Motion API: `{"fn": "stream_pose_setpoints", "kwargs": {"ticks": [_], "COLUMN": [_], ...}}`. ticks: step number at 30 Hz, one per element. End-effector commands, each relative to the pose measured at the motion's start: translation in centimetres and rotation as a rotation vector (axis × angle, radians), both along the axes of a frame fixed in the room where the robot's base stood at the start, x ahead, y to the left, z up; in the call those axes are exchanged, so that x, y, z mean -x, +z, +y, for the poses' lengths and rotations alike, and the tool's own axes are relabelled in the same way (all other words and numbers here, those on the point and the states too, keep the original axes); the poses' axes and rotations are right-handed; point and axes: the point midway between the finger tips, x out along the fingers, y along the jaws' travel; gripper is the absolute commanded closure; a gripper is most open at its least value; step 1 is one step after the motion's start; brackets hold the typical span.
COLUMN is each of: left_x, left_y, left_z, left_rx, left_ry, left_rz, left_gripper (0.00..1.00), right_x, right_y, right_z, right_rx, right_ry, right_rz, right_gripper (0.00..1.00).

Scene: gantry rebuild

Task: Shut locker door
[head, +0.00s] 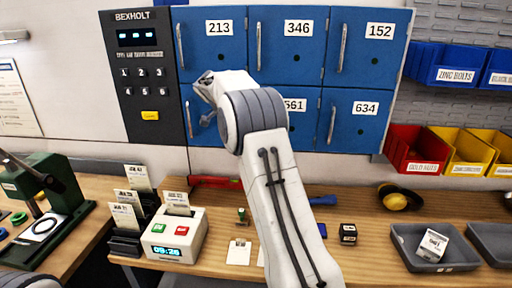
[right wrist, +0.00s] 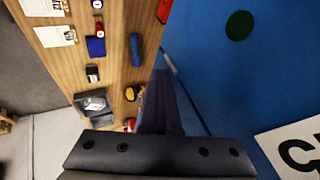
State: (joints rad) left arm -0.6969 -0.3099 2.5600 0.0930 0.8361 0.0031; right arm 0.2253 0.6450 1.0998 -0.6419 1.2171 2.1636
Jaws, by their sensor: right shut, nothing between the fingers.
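The blue locker bank (head: 386,20) hangs on the wall, with numbered doors in two rows. Doors 213, 346, 152 and 634 look flush. The lower-left door (head: 208,136) is partly hidden behind my right arm, its number covered; I cannot tell whether it stands slightly ajar. Its handle (head: 189,120) shows at its left edge. My right gripper (head: 207,117) is shut and empty in front of this door. In the right wrist view a blue door face (right wrist: 215,70) with a dark round lock and part of a label fills the right side, close beside the shut fingers (right wrist: 165,82). My left gripper is not in view.
A black keypad panel (head: 145,78) adjoins the lockers' left side. Below is a wooden bench (head: 340,262) with a time clock (head: 175,235), card racks, a grey tray (head: 400,240) and small items. Coloured bins (head: 415,150) hang at right. A green press (head: 50,205) stands left.

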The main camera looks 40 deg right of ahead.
Motion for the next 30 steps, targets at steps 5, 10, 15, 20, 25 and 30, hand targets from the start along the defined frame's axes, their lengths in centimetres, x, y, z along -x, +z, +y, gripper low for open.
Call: {"fn": "stream_pose_setpoints", "kwargs": {"ticks": [5,10,15,20,25,30], "left_x": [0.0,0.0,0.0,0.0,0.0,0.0], "left_y": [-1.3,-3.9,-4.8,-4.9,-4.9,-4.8], "left_z": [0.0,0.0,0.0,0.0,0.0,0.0], "left_rx": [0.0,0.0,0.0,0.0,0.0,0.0], "left_ry": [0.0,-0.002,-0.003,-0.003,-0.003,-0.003], "left_rz": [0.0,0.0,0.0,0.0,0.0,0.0], "left_gripper": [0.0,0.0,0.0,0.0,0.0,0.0], "right_x": [0.2,1.8,2.7,3.0,3.3,3.5], "right_y": [-0.2,-0.6,2.4,5.3,7.3,8.1], "right_z": [0.3,1.6,3.8,6.0,7.4,8.0], "right_rx": [0.005,0.004,0.004,0.003,0.002,0.001], "right_ry": [0.004,-0.003,-0.007,-0.006,-0.008,-0.009], "right_rz": [-0.012,-0.009,-0.011,-0.008,-0.003,-0.002], "right_gripper": [1.0,1.0,1.0,1.0,1.0,1.0]}}
